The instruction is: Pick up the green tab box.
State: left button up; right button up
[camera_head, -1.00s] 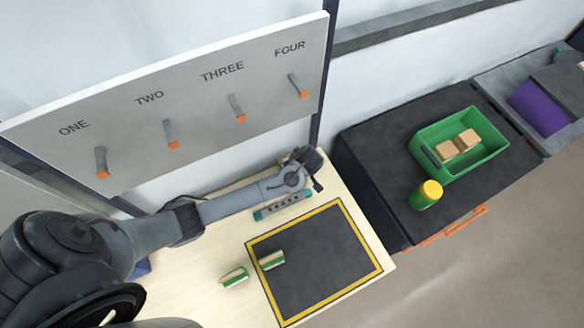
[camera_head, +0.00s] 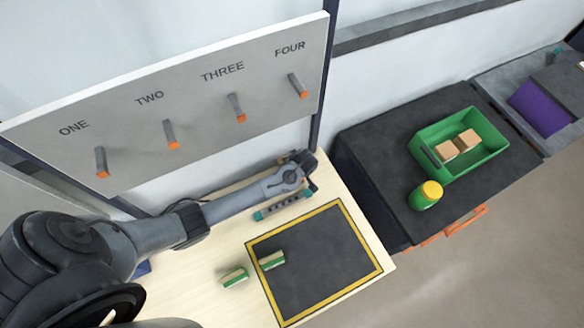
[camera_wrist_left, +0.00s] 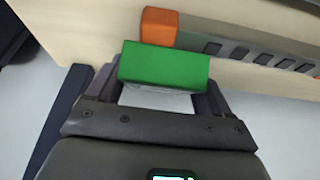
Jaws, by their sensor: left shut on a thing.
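In the left wrist view a box with a green tab (camera_wrist_left: 165,66) and a white lower part sits between the fingers of my left gripper (camera_wrist_left: 162,84). The gripper is shut on it. In the head view my left gripper (camera_head: 309,165) is at the far right corner of the wooden table, and the held box cannot be made out there. Two other green-and-white boxes are lower on the table: one (camera_head: 233,277) on bare wood, one (camera_head: 271,260) at the left edge of the dark mat. My right gripper is not in view.
A teal-ended bar with holes (camera_head: 283,205) lies near my left gripper. An orange block (camera_wrist_left: 159,26) is just beyond the held box. A board with four hooks (camera_head: 205,75) stands behind. A green crate (camera_head: 490,153) and a yellow-lidded jar (camera_head: 426,196) are right.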

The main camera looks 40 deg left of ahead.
pick_arm(q)
jog(key=shift+c, duration=0.8)
jog(key=shift+r, duration=0.1)
jog(key=shift+r, duration=0.45)
jog(key=v, duration=0.3)
jog(key=shift+w+a+r, duration=0.1)
jog(key=shift+w+r, duration=0.25)
jog(key=d+r, duration=0.6)
jog(key=d, duration=0.4)
jog(key=shift+w+d+r+b, duration=0.2)
jog(key=shift+w+d+b, duration=0.15)
jog(key=shift+w+d, duration=0.1)
